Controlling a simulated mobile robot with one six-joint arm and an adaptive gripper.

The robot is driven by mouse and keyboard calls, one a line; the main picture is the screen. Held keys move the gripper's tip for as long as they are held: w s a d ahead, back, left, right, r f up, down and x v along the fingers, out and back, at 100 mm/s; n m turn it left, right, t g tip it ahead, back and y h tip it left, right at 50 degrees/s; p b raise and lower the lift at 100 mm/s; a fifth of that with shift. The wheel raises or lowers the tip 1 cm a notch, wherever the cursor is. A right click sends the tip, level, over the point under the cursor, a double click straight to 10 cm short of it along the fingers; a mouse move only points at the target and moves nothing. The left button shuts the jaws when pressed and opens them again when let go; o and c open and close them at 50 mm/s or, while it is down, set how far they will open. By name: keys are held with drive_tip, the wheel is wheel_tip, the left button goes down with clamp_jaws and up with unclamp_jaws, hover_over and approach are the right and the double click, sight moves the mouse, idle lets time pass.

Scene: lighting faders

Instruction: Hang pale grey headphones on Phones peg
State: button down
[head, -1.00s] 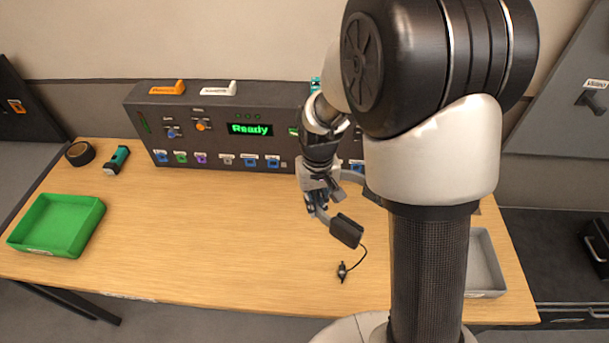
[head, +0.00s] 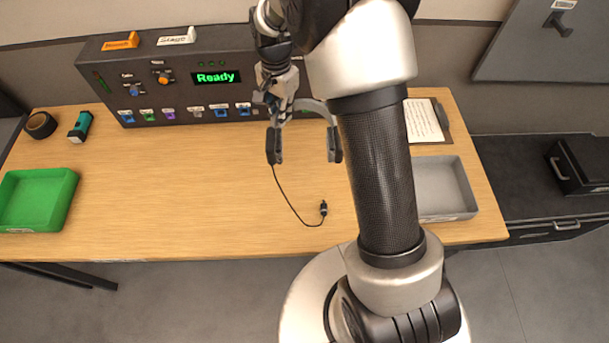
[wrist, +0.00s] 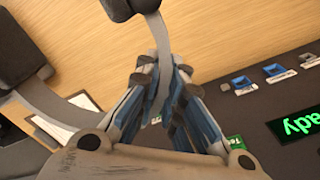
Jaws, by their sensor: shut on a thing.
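The pale grey headphones (head: 318,106) hang from my gripper (head: 279,114) above the table, dark ear cups downward. A thin black cable trails from the left cup to a plug (head: 323,208). In the wrist view my gripper (wrist: 157,95) is shut on the grey band (wrist: 161,45), with ear cups at the upper left. A dark panel (head: 545,45) at the upper right bears a white label at the frame's top edge, too small to read.
The black console (head: 190,72) with its Ready display stands along the table's back. A green tray (head: 38,225) is at left, a grey tray (head: 470,200) and clipboard (head: 425,122) at right. The table's middle (head: 170,190) is clear. A black case (head: 580,165) sits at far right.

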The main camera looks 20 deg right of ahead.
sight(286, 163)
wheel_tip(286, 163, down, 20)
drive_tip(key=b, duration=0.5)
drive_tip(key=shift+r, duration=0.2)
drive_tip(key=shift+f, duration=0.2)
drive_tip(key=c, duration=1.7)
unclamp_jaws()
